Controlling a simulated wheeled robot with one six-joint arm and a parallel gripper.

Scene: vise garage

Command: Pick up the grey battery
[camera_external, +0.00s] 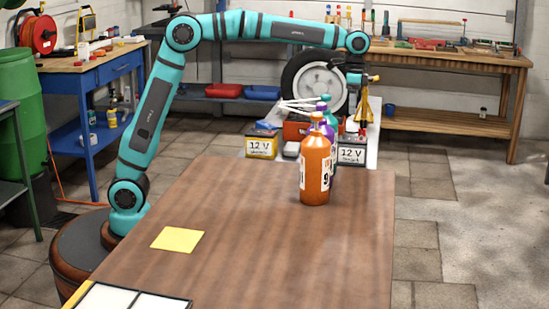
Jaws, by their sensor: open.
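A yellow battery (261,148), also marked "12 V", stands further left. My gripper (360,92) points down above the grey battery, apart from it. It is open and appears empty, though its fingers are small and hard to make out against the things behind. The bottles hide part of the grey battery's left side.
An orange bottle (315,172) stands close in front, with purple and green bottles behind it. A red box (295,131) sits between the batteries. A yellow note (177,240) lies front left. The middle of the table (240,220) is clear.

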